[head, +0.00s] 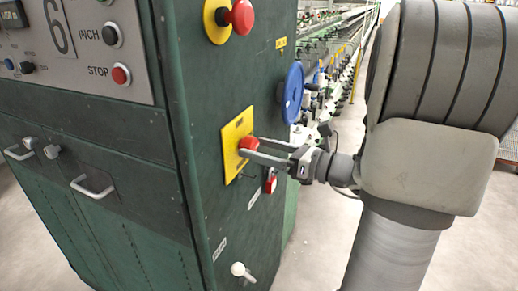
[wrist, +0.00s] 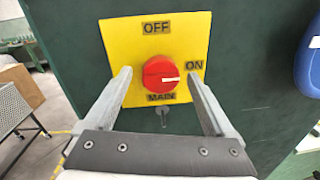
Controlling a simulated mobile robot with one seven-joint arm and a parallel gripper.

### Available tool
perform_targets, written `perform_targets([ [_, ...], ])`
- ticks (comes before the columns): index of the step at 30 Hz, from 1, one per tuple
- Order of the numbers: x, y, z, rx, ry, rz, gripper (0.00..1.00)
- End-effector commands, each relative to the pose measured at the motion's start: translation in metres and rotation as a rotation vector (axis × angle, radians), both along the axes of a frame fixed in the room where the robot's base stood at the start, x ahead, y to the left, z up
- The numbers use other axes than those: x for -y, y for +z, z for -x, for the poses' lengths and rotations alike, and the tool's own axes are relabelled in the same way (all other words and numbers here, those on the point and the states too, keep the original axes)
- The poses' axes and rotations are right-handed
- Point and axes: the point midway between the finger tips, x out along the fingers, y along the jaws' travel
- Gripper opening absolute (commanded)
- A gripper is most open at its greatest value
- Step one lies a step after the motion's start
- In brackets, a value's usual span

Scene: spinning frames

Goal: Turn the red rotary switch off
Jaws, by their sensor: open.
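The red rotary switch (wrist: 160,74) sits on a yellow plate (wrist: 115,40) marked OFF at the top, ON at the right and MAIN below. The white mark on its knob points right, toward ON. In the head view the red knob (head: 248,144) is on the side of the green cabinet (head: 215,95). My gripper (wrist: 160,85) is open, with one finger on each side of the knob in the wrist view. In the head view my gripper (head: 250,147) reaches in from the right, its fingertips close to the knob. I cannot tell whether they touch it.
A red emergency button (head: 239,16) is above the switch. A blue handwheel (head: 292,92) stands to its right, and a small red tag or lock (head: 271,181) hangs below. A white-knobbed lever (head: 239,269) is lower on the cabinet. Spinning machinery runs behind.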

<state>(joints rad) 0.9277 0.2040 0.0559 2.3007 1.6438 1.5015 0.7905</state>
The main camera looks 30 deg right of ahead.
Motion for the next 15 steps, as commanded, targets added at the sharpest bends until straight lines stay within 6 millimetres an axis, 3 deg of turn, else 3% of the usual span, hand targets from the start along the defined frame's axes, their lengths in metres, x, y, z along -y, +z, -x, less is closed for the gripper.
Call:
perform_targets([
  [10,-0.0026,0.0001,-0.0039,0.001,0.000,-0.001,0.89],
  [15,-0.0025,0.0000,-0.0037,0.000,0.000,0.000,0.60],
])
